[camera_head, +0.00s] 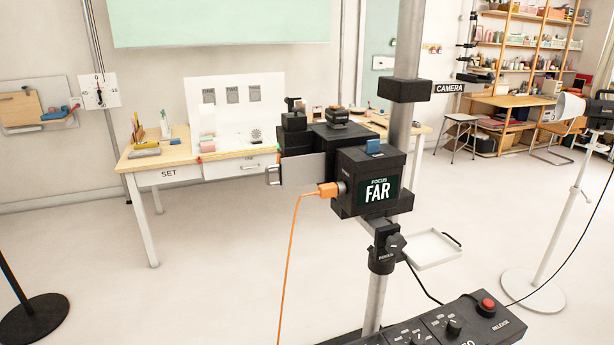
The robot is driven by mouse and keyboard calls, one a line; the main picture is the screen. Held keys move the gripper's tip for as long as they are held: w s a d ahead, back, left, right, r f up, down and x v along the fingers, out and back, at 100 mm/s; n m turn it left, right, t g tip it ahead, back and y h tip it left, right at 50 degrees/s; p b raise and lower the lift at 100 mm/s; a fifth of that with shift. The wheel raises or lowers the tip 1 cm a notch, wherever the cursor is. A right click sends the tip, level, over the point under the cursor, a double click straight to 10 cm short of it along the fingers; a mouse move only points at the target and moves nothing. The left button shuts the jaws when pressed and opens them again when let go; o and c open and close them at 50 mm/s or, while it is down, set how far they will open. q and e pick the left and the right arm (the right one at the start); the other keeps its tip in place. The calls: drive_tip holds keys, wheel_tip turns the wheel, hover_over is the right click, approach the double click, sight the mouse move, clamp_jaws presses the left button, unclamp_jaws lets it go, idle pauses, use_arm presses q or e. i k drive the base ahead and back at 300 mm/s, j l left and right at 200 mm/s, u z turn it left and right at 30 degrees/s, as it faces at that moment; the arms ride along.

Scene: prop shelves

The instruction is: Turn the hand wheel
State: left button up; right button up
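I cannot tell for sure which part is the hand wheel. A black knob (395,243) sticks out from a clamp on the grey post, with a small label that is too small to read. Above it, a black camera rig (325,142) is fixed to the post, and its box has a display (377,191) reading FOCUS FAR. An orange plug (326,190) with an orange cable sits in the box's left side. Neither of my grippers is in view.
A black control panel (450,325) with knobs and a red button (487,304) is at the lower right. A white tray (433,250) sits beside the post. A SET table (160,152) stands behind. A white round-based stand (533,292) is right. Floor at left centre is clear.

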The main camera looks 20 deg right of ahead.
sight(395, 244)
drive_tip(key=k+z, duration=0.45)
drive_tip(key=k+l+z, duration=0.2)
drive_tip(key=k+z, duration=0.2)
drive_tip(key=k, duration=0.15)
